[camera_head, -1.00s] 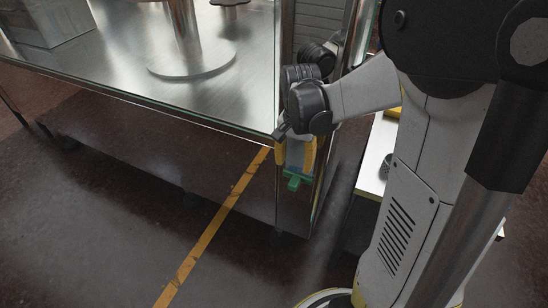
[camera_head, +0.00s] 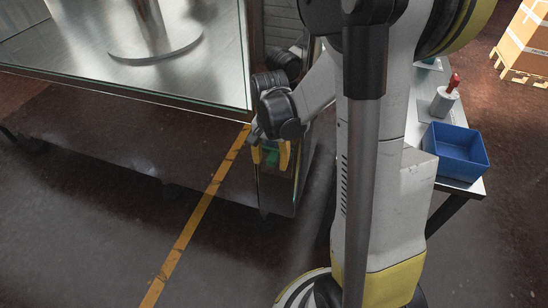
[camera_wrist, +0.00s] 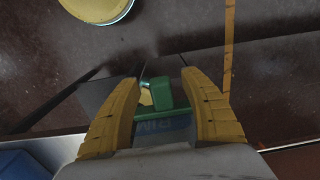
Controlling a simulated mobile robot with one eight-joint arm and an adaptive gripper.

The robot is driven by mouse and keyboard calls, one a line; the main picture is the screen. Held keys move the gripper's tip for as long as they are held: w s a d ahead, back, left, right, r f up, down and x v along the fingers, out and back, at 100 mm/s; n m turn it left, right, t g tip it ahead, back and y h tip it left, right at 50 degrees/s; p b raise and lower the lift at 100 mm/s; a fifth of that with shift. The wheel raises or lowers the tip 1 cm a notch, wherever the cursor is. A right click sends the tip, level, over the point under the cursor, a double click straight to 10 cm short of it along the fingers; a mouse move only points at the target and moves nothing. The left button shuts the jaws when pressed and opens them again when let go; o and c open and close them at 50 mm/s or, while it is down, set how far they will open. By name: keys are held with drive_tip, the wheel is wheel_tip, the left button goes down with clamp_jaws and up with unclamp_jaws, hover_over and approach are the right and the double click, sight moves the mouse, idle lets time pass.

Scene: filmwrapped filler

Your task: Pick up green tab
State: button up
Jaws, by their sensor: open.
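The green tab (camera_wrist: 165,93) is a small block on a green bar, seen between my yellow fingers in the wrist view. It also shows in the head view (camera_head: 271,156), at the dark corner post of the glass-sided machine. My gripper (camera_wrist: 160,77) is open, with one finger on each side of the tab. In the wrist view, gaps show between the block and both fingers. In the head view, my gripper (camera_head: 270,160) points down beside the post, and its fingers partly hide the tab.
The glass-walled machine (camera_head: 100,78) fills the upper left. A table at right carries a blue bin (camera_head: 458,152) and a red-topped item (camera_head: 447,96). Cardboard boxes (camera_head: 528,40) stand at far right. A yellow line (camera_head: 195,215) crosses the open floor.

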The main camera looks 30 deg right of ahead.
clamp_jaws()
drive_tip(key=shift+r, duration=0.1)
